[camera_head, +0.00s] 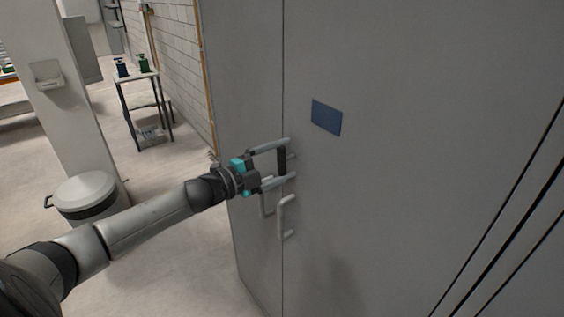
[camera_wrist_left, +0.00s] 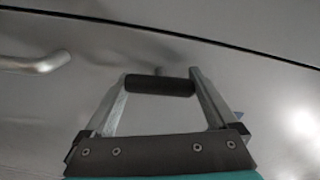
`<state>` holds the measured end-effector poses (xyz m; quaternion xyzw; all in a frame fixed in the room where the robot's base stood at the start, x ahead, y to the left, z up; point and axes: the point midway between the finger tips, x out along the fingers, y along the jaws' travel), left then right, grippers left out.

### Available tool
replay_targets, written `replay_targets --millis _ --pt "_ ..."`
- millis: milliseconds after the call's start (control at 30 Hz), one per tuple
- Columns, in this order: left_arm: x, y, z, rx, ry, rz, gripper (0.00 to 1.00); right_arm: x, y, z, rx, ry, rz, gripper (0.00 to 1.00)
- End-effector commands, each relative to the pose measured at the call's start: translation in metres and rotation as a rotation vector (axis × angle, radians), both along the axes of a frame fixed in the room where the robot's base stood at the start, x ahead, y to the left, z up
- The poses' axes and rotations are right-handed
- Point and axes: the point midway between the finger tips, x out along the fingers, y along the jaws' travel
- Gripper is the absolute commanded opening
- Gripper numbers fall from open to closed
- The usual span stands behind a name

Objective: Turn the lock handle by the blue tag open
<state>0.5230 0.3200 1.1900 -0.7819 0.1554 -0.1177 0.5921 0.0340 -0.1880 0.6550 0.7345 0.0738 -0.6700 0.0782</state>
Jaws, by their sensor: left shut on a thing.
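The blue tag (camera_head: 326,117) is a flat plate on the grey cabinet door (camera_head: 380,190), up and right of my left gripper. The dark lock handle (camera_head: 282,161) is on the door near the seam, below and left of the tag. My left gripper (camera_head: 291,159) is shut on it, one finger at each end. In the left wrist view the handle shows as a short black bar (camera_wrist_left: 160,86) spanning the two metal fingers. The handle's base is partly hidden by the gripper. My right gripper is not in view.
Two pale grey pull handles sit just below my gripper, one on each side of the seam; the right one (camera_head: 287,215) is close. A lidded bin (camera_head: 85,193) and a small table (camera_head: 138,78) with bottles stand to the left. Floor between is clear.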

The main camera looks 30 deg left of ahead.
Motion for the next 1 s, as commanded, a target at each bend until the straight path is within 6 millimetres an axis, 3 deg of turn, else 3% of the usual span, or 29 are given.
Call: replay_targets --millis 767,800,1000 --pt "-0.0001 -0.0003 -0.0001 0.092 -0.037 -0.001 0.36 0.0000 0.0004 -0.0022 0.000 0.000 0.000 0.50" --pt "-0.0001 -0.0003 -0.0001 0.092 -0.037 -0.001 0.96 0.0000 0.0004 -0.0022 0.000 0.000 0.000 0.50" --pt "-0.0001 -0.0002 0.0000 0.089 -0.036 -0.001 1.00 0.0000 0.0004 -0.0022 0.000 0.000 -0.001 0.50"
